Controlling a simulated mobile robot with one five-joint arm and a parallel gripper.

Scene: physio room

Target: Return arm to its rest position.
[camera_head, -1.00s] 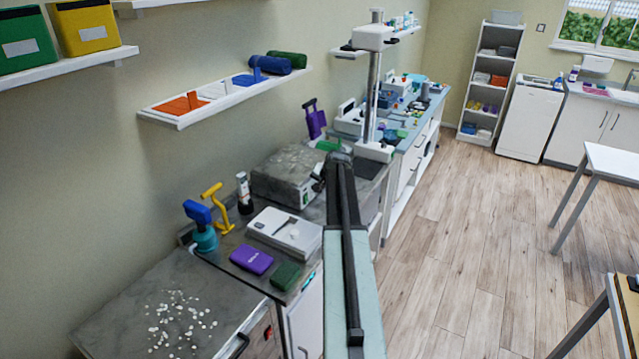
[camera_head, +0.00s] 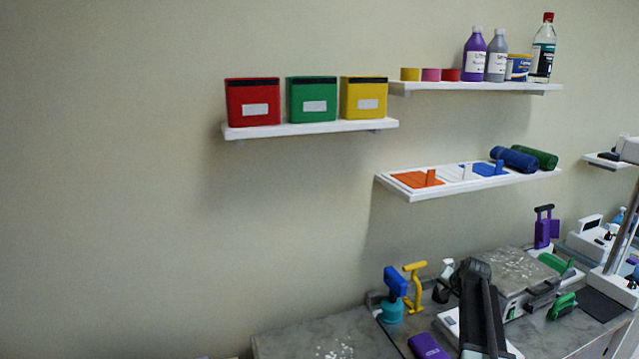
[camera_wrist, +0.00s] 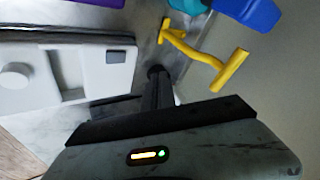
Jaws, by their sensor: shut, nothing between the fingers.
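My gripper (camera_wrist: 157,74) shows in the wrist view as a narrow dark shape in front of a wide black bar and grey-green housing with a small lit indicator. It is shut and empty. A yellow-handled tool (camera_wrist: 225,70) lies beyond it to the right in that view, and a white device (camera_wrist: 85,65) to the left. In the head view my dark arm rises at the lower right, over the counter. My gripper is not distinguishable there.
The counter (camera_head: 290,342) holds a blue-and-teal tool (camera_head: 393,300), a purple block (camera_head: 428,346) and a grey-topped device (camera_head: 515,272). Wall shelves hold red (camera_head: 252,101), green (camera_head: 313,99) and yellow (camera_head: 363,97) bins. The wall at left is bare.

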